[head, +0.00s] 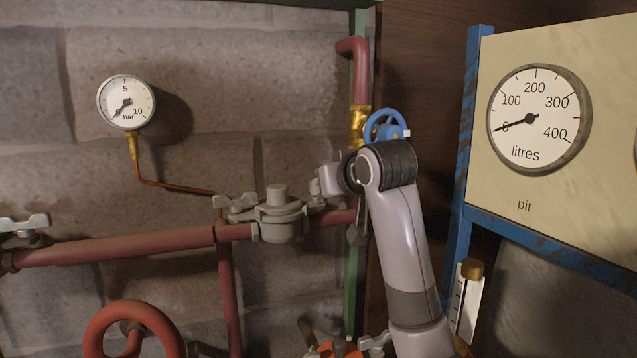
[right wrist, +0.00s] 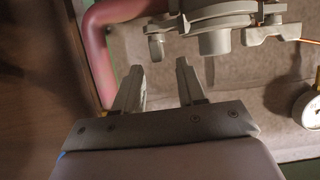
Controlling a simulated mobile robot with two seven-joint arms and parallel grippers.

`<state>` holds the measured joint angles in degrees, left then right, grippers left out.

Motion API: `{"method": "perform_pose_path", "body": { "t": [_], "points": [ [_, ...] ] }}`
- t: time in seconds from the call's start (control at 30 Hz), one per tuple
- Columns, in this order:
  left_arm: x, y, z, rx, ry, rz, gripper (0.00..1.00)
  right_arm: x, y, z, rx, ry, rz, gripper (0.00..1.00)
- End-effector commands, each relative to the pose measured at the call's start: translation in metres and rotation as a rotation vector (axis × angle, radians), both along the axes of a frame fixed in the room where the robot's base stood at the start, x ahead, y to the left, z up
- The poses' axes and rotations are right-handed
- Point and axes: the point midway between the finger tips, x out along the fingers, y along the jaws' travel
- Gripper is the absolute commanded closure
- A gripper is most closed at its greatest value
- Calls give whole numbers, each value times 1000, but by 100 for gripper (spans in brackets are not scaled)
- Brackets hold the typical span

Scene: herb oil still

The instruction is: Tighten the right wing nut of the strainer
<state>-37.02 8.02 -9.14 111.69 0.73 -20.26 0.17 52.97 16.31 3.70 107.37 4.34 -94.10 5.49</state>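The grey strainer (head: 281,218) sits in the red horizontal pipe in the head view. Its left wing nut (head: 237,202) has its wings roughly level. The strainer's right side is largely hidden behind my right gripper (head: 322,184). In the right wrist view the picture is turned over: the strainer (right wrist: 213,28) is at the top, the left wing nut (right wrist: 272,33) is at its right, and a grey stub, probably part of the right wing nut (right wrist: 155,46), is at its left. My right gripper's fingers (right wrist: 157,76) are open and empty, just short of the stub. My left gripper is out of view.
A blue handwheel (head: 386,126) is just behind and above my right wrist. A pressure gauge (head: 126,102) is on the stone wall. A litres gauge (head: 539,119) on a blue-framed panel stands at right. A red handwheel (head: 132,316) is at lower left.

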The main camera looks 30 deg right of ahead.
Motion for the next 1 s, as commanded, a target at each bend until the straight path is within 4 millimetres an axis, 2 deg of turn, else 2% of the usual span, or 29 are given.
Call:
{"method": "perform_pose_path", "body": {
  "t": [0.1,0.23,0.5,0.7,1.0],
  "points": [
    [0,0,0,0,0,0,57,-1,-1,6,5,-3,-3,60],
    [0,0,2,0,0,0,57,6,-3,4,6,0,-4,60],
    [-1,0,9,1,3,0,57,39,-11,-11,5,1,-4,60],
    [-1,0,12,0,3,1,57,57,-15,-18,5,-1,-3,60],
    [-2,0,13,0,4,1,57,63,-16,-22,5,-3,-3,60]
  ]
}}
